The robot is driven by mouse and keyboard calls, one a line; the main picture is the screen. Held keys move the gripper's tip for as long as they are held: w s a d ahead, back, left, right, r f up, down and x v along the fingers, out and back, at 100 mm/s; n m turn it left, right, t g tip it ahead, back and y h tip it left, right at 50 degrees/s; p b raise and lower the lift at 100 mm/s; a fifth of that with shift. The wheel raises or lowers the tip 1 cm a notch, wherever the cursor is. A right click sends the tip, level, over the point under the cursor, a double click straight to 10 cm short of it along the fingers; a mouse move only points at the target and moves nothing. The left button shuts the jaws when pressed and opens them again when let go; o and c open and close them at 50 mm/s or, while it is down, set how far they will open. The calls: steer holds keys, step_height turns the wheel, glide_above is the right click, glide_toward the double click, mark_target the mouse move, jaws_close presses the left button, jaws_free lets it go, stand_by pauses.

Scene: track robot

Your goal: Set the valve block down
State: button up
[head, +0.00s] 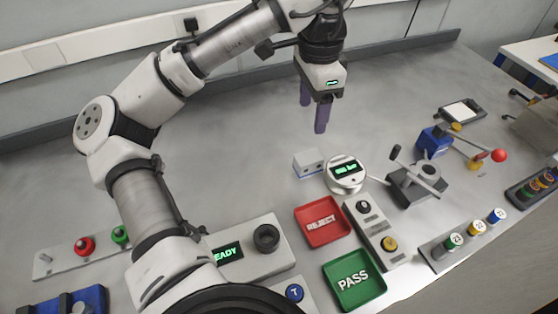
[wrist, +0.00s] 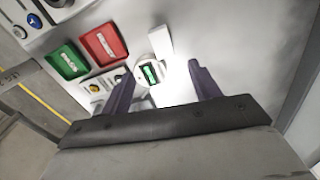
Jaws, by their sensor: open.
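A small pale grey block (head: 309,163), which looks like the valve block, sits on the grey bench left of the round gauge (head: 345,174) with a lit green display. In the wrist view the pale block (wrist: 160,41) stands beside the gauge (wrist: 149,73), beyond my fingertips. My gripper (head: 312,116) is open and empty, with its two purple fingers pointing down above the bench, behind the block in the head view. The fingers also show apart in the wrist view (wrist: 160,69).
A red REJECT tray (head: 322,240) and green PASS tray (head: 380,280) lie in front of the gauge. A button box (head: 377,234), a grey clamp with a handle (head: 415,185) and a blue lever device (head: 433,141) stand to the right. The back of the bench is clear.

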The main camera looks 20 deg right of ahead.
steer(key=n, duration=0.1)
glide_above(309, 156)
steer(key=shift+n, duration=0.3)
steer(key=f, duration=0.7)
steer(key=shift+s+a+f, duration=0.3)
steer(key=shift+a+f, duration=0.05)
steer(key=shift+w+d+f+p, duration=0.15)
steer(key=shift+f+p, duration=0.1)
steer(key=shift+f, duration=1.2)
steer(key=shift+w+d+f+p, duration=0.15)
steer(key=shift+f+p, duration=0.1)
steer(key=shift+f, duration=1.2)
jaws_close()
steer(key=shift+r, duration=0.1)
step_height(309, 156, up, 20)
steer(key=shift+s, duration=0.15)
